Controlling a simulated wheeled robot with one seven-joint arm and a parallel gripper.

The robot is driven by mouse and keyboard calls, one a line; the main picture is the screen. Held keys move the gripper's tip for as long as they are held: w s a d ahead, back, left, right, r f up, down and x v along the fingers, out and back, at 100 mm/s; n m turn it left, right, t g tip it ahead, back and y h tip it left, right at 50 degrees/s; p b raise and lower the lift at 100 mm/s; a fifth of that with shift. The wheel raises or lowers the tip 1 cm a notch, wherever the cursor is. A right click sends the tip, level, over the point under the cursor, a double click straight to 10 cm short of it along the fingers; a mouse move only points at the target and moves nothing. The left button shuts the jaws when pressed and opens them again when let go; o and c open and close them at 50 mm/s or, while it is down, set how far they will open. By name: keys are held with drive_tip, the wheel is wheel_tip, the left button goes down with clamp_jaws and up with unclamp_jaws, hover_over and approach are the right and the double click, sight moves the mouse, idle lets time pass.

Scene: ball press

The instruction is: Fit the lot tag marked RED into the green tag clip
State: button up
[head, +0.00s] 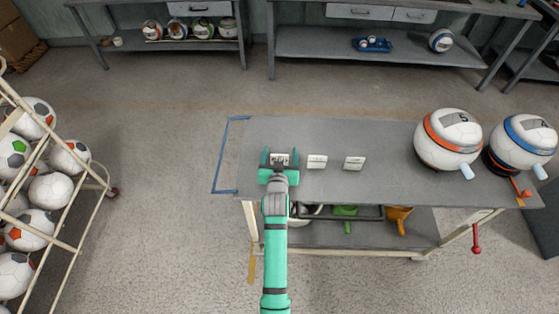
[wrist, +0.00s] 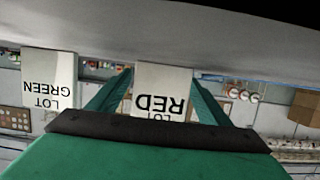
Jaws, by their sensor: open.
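The lot tag marked RED (wrist: 162,92) is a white card that appears upside down in the wrist view. It stands between the two green fingers of my gripper (wrist: 157,98), which are open on either side of it. In the head view my gripper (head: 280,156) is at the left part of the grey table, around the RED tag (head: 281,160). A tag marked GREEN (wrist: 48,80) stands beside it. In the head view this is the middle white tag (head: 317,161).
A third white tag (head: 354,163) stands farther right. An orange-banded ball (head: 448,140) and a blue-banded ball (head: 522,143) are on the right of the table (head: 385,185). A green item (head: 345,211) and an orange item (head: 399,215) show below. A ball rack (head: 75,215) stands left.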

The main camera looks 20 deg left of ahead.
drive_tip(key=shift+w, duration=0.1)
drive_tip(key=shift+c, duration=0.4)
drive_tip(key=c, duration=1)
drive_tip(key=shift+c, duration=0.2)
